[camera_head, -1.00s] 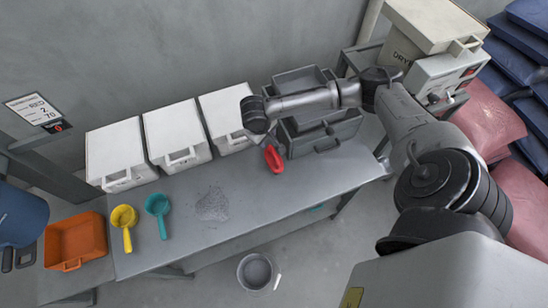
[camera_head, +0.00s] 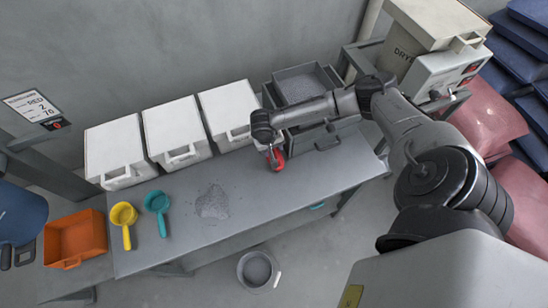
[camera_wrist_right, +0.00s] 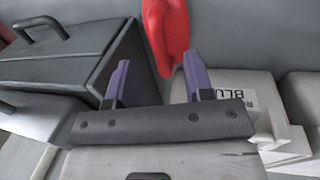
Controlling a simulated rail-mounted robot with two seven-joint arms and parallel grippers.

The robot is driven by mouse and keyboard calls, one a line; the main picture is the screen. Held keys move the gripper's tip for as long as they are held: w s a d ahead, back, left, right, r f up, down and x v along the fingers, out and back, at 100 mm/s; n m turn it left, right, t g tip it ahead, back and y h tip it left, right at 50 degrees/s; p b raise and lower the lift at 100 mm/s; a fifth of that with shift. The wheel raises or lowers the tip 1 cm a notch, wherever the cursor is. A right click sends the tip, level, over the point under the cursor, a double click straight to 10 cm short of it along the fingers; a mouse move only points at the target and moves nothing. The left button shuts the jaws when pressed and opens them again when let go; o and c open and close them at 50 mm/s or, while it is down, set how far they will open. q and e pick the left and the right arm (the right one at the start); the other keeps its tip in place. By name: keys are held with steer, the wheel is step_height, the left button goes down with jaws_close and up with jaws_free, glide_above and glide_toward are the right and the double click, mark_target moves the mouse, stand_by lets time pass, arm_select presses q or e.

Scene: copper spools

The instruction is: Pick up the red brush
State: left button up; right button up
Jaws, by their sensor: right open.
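The red brush (camera_head: 278,161) is on the grey bench, in front of the grey bins. My right gripper (camera_head: 270,151) is over it and covers part of it. In the right wrist view the red brush (camera_wrist_right: 167,35) shows as a smooth red shape entering from the top. The open jaws of my right gripper (camera_wrist_right: 157,60) stand apart with their tips near it, one purple finger on each side of its lower end. I cannot tell whether they touch it. My left gripper is not in view.
White bins (camera_head: 176,132) stand along the wall, left of the grey bins (camera_head: 325,138). A yellow scoop (camera_head: 124,214), a teal scoop (camera_head: 157,203) and an orange tray (camera_head: 104,232) are at the left. A bucket (camera_head: 246,277) is on the floor.

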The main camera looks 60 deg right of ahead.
mark_target(275, 153)
steer(key=shift+s+d+f, duration=0.1)
steer(key=shift+d+f, duration=0.05)
steer(key=shift+f, duration=0.75)
steer(key=shift+s+d+f, duration=0.15)
steer(key=shift+f, duration=0.75)
steer(key=shift+s+d+f, duration=0.1)
steer(key=shift+d+f, duration=0.05)
steer(key=shift+f, duration=0.75)
steer(key=shift+c, duration=0.5)
jaws_close()
